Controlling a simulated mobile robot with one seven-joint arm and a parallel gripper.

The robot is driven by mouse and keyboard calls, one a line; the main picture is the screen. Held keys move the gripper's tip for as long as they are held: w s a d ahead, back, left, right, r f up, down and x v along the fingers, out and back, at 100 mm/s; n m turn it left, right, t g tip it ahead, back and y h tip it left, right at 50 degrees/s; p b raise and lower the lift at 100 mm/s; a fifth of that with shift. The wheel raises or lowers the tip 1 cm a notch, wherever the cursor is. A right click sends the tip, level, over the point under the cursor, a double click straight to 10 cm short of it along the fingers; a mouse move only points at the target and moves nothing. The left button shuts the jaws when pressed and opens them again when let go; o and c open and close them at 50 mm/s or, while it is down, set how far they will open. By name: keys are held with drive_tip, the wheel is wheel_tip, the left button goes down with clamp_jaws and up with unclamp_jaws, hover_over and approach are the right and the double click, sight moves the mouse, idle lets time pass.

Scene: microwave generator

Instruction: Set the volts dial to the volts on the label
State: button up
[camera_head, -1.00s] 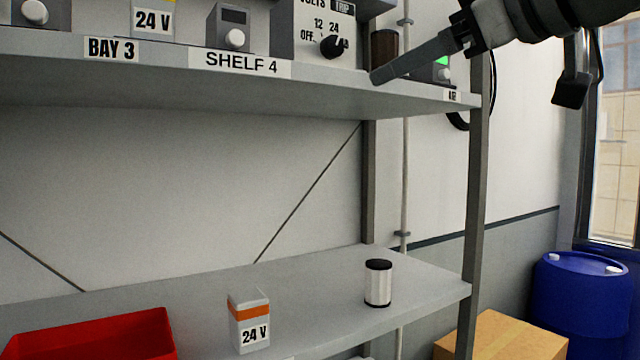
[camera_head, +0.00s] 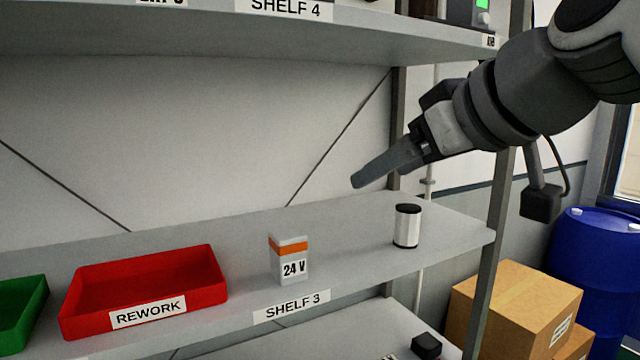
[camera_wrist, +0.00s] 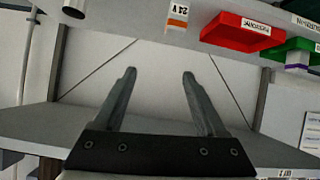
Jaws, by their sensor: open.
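The volts dial is out of view in both current frames; only the front part of shelf 4 (camera_head: 200,40) shows at the top of the head view. A small white box (camera_head: 290,270) with an orange band stands upright on shelf 3 and carries a "24 V" label (camera_head: 294,269). The box also shows inverted in the wrist view (camera_wrist: 176,18). My gripper (camera_head: 358,181) is between shelves 4 and 3, above and right of the box, touching nothing. The wrist view shows its two fingers (camera_wrist: 159,74) apart with nothing between them.
A white cylinder (camera_head: 407,228) with a black top stands on shelf 3, right of the box. A red bin (camera_head: 145,285) marked REWORK and a green bin (camera_head: 18,310) are to the left. A shelf post (camera_head: 492,230) stands at right. Cardboard boxes (camera_head: 515,300) and a blue drum (camera_head: 597,260) are beyond it.

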drive_tip(key=shift+s+a+f, duration=0.15)
drive_tip(key=shift+a+f, duration=0.05)
drive_tip(key=shift+f, duration=0.35)
drive_tip(key=shift+s+a+f, duration=0.1)
drive_tip(key=shift+a+f, duration=0.05)
drive_tip(key=shift+f, duration=0.35)
drive_tip(key=s+d+f+m+g+h, duration=0.1)
drive_tip(key=s+f+m, duration=0.1)
drive_tip(key=f, duration=0.6)
drive_tip(key=s+d+f+m+g+h, duration=0.1)
drive_tip(key=s+f, duration=0.3)
drive_tip(key=f, duration=0.5)
drive_tip(key=s+d+f+m+g+h, duration=0.1)
drive_tip(key=s+f+m+g+h, duration=0.2)
drive_tip(key=f, duration=0.5)
drive_tip(key=shift+s+d+f, duration=0.15)
drive_tip(key=shift+s+d, duration=0.15)
drive_tip(key=shift+s, duration=0.25)
